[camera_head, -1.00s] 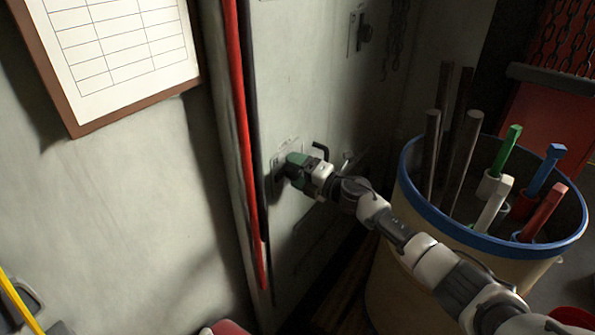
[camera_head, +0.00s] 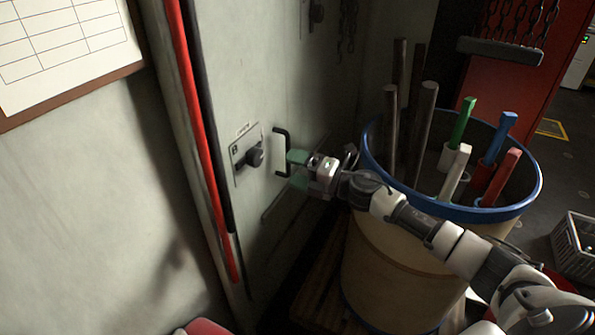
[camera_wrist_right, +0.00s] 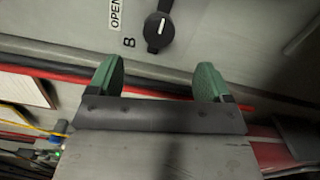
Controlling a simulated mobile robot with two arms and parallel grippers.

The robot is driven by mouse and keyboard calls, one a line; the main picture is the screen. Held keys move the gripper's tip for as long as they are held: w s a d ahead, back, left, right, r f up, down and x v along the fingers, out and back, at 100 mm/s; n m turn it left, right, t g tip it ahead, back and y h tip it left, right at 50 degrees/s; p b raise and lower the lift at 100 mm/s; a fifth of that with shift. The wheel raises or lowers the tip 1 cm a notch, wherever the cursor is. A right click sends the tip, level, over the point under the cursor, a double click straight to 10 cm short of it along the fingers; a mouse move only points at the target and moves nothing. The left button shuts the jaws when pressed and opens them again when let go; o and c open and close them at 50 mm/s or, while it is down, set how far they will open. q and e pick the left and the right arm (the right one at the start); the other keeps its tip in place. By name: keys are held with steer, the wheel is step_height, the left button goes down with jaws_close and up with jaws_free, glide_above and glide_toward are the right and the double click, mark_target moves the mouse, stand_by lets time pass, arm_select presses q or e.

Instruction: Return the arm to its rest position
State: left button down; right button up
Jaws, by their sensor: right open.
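My right arm reaches in from the lower right of the head view. Its right gripper (camera_head: 297,170), with green fingers, is open and empty beside a black handle (camera_head: 281,152) on the grey door panel. Whether it touches the handle I cannot tell. A dark rotary knob (camera_head: 254,157) on a plate sits left of the gripper. In the right wrist view the open green fingers (camera_wrist_right: 160,80) stand apart, with the knob (camera_wrist_right: 158,31) beyond them, next to the letter B and an OPEN label. My left gripper is not in view.
A blue-rimmed barrel (camera_head: 400,255) with rods and coloured-handled pieces stands close behind my right arm. A red strip (camera_head: 195,130) runs down the door edge. A framed chart (camera_head: 65,50) hangs at left. A grey crate (camera_head: 573,247) stands on the floor at right.

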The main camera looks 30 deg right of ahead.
stand_by(0.3)
steer(key=s+d+f+m+h, duration=0.15)
steer(key=f+m, duration=0.25)
steer(key=f, duration=0.4)
steer(key=s+d+f+m+h, duration=0.1)
steer(key=d+f+m+h, duration=0.2)
steer(key=f, duration=0.5)
steer(key=s+f+m+h, duration=0.1)
steer(key=f+m+h, duration=0.25)
steer(key=f, duration=0.45)
steer(key=s+f+m+g+h+b, duration=0.1)
steer(key=s+f+m+g+h, duration=0.15)
steer(key=s+f+m, duration=0.75)
steer(key=s+a+f+g, duration=0.1)
steer(key=s+f+g, duration=0.4)
steer(key=s+f, duration=1.2)
steer(key=s+a+f+m+g, duration=0.2)
steer(key=s+a+f, duration=0.1)
steer(key=s, duration=0.8)
steer(key=s+a+f+m+g, duration=0.2)
steer(key=s+a+f+g, duration=0.1)
steer(key=s, duration=0.8)
steer(key=shift+s+a+f+m+g+b, duration=0.3)
steer(key=shift+a+f+m+g, duration=0.1)
steer(key=shift+f, duration=0.25)
steer(key=shift+w+h, duration=0.1)
steer(key=shift+h, duration=0.15)
